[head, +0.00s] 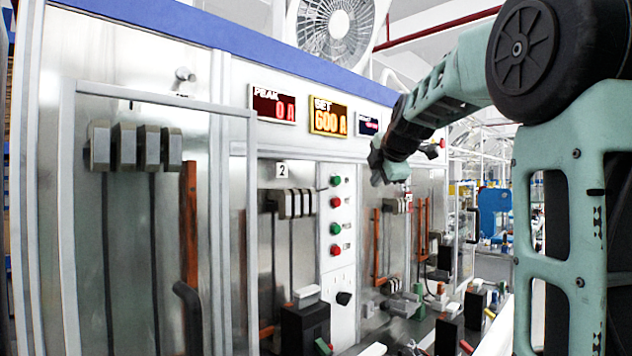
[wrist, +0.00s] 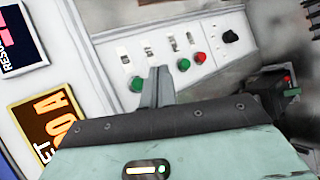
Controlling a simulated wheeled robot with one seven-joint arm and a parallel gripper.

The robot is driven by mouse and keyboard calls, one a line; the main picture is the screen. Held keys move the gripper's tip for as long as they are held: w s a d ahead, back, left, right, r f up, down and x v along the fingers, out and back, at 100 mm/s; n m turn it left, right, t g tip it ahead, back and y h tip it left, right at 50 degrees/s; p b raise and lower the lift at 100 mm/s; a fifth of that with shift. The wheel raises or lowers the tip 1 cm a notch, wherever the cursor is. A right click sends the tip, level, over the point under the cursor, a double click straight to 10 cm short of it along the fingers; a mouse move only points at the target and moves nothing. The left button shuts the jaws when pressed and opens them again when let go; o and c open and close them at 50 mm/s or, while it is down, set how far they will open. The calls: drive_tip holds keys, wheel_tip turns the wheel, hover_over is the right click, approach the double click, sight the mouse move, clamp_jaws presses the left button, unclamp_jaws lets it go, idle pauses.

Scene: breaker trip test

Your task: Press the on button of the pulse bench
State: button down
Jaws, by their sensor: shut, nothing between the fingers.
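The pulse bench is a white and steel cabinet with a narrow button panel (head: 341,215). In the head view the panel carries, from top down, a green button (head: 335,181), a red button (head: 336,202), a second green button (head: 335,228) and a second red button (head: 335,250). Their labels are too small to read. My gripper (wrist: 159,72) is shut and empty in front of the panel. In the wrist view its fingers stand between the upper green button (wrist: 136,84) and the lower green button (wrist: 184,64), hiding the upper red one. I cannot tell contact.
A black knob (head: 344,298) sits below the buttons. Displays above read 0 A (head: 273,104) and 600 A (head: 328,117). Black breaker blocks (head: 305,325) stand on the bench below. A framed clear door (head: 140,100) is at left.

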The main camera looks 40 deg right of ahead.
sight(337, 180)
idle(0.3)
drive_tip(key=w+p, duration=0.6)
drive_tip(key=w, duration=0.2)
drive_tip(key=shift+w+a, duration=0.3)
drive_tip(key=shift+w, duration=0.1)
drive_tip(key=shift+w, duration=0.1)
idle(1.7)
drive_tip(key=shift+w, duration=0.3)
drive_tip(key=shift+w+a+p, duration=0.1)
drive_tip(key=shift+w+p, duration=0.2)
drive_tip(key=shift+w, duration=0.2)
idle(0.7)
drive_tip(key=shift+s, duration=0.9)
